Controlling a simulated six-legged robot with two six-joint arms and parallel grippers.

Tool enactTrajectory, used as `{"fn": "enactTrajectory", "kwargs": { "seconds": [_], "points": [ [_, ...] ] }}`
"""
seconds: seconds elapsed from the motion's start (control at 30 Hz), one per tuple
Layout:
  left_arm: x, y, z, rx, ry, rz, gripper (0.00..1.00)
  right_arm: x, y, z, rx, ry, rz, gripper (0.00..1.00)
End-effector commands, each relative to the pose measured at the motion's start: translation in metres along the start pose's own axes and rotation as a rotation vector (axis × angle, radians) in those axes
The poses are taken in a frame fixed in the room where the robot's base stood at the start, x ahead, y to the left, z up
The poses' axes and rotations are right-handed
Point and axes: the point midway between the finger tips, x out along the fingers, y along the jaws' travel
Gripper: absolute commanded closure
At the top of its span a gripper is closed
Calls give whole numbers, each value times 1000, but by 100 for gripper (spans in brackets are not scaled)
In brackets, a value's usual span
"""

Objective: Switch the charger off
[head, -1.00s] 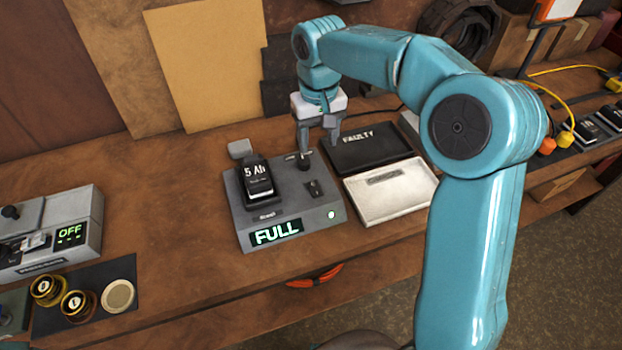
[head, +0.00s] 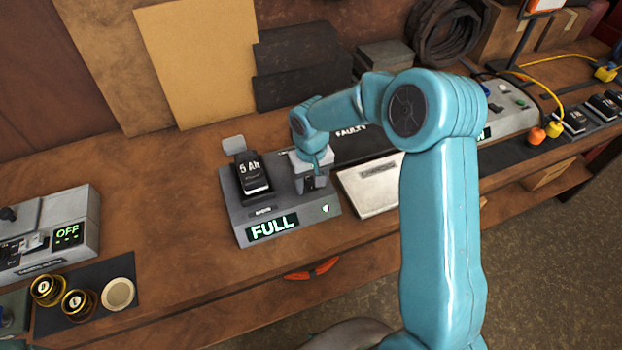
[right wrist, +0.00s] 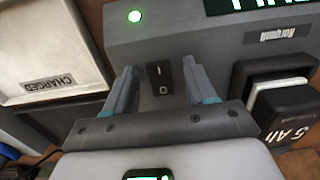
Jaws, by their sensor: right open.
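The grey charger (head: 240,222) sits on the bench, its display reading FULL and a light glowing on its front; it also shows in the right wrist view (right wrist: 200,45). A black battery marked 5 Ah (head: 252,180) stands in it. The charger's small black rocker switch (right wrist: 160,78) shows between my right gripper's fingers in the right wrist view. My right gripper (head: 310,184) is over the right part of the charger, and in the right wrist view its fingers (right wrist: 159,90) are apart, one on each side of the switch. Contact cannot be told. My left gripper is out of view.
Another grey device reading OFF (head: 88,215) stands at the left. Brass weights (head: 47,290) lie before it. Bench between is clear.

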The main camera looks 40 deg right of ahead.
Motion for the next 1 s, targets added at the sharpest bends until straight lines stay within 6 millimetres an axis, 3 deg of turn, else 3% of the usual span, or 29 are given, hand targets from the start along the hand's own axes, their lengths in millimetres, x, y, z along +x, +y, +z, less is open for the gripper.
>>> {"fn": "enactTrajectory", "kwargs": {
  "seconds": [0.27, 0.43, 0.47, 0.67, 0.8, 1.0],
  "points": [
    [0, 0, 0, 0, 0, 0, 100, 2, 0, -1, 0, 0, 0, 45],
    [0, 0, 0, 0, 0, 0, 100, 2, 0, -1, 1, 0, 0, 97],
    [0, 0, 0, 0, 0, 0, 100, 2, 0, -1, 0, 1, 0, 100],
    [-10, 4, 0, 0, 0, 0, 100, -2, 0, -3, 3, -35, 1, 100],
    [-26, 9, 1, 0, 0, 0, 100, -5, 0, -7, 3, -138, 2, 100],
    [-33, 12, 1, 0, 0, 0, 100, -3, 0, -10, 3, -240, 1, 100]
  ]
}}
